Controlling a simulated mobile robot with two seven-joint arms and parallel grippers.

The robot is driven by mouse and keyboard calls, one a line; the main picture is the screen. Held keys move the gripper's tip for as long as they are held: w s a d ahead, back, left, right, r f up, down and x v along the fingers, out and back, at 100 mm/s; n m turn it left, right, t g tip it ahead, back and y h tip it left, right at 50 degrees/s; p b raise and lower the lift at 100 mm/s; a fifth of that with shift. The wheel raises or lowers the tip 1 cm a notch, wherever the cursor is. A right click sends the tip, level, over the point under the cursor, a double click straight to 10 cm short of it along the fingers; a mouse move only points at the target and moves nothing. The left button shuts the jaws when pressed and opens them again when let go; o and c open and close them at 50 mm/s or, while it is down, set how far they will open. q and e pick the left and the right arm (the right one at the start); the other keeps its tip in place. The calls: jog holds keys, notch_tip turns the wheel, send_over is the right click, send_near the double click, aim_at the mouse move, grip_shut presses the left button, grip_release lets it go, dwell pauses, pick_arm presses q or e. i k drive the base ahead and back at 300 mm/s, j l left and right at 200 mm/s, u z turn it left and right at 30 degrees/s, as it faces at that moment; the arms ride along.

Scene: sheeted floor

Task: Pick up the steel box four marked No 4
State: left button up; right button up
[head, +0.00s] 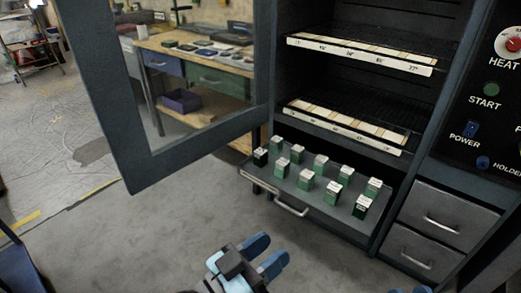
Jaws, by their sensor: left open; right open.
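Several small dark green boxes with pale labelled tops stand in loose rows on a pulled-out drawer tray (262,178) low in the cabinet. Among them are a box at the front right (362,207), a box near the middle (306,180) and a dark box at the left end (261,157). The labels are too small to read, so I cannot tell which is No 4. My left gripper (267,252) is open and empty, in front of and below the tray. My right gripper (410,290) barely shows its blue tips at the bottom edge, open.
An open glazed door (163,170) hangs left of the tray. Two shelves with numbered strips (358,55) (342,127) are above it. Closed drawers (440,219) and a control panel (490,100) are at right. A workbench (190,60) stands behind the door. Floor before the tray is clear.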

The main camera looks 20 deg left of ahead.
aim_at(259, 155)
jog(key=i+j, duration=0.1)
jog(key=i, duration=0.4)
jog(key=i+j, duration=0.1)
jog(key=i, duration=0.4)
jog(key=i+u, duration=0.1)
jog(key=u, duration=0.3)
jog(key=i+u, duration=0.1)
jog(key=u, duration=0.25)
jog(key=i+u, duration=0.1)
jog(key=u, duration=1.5)
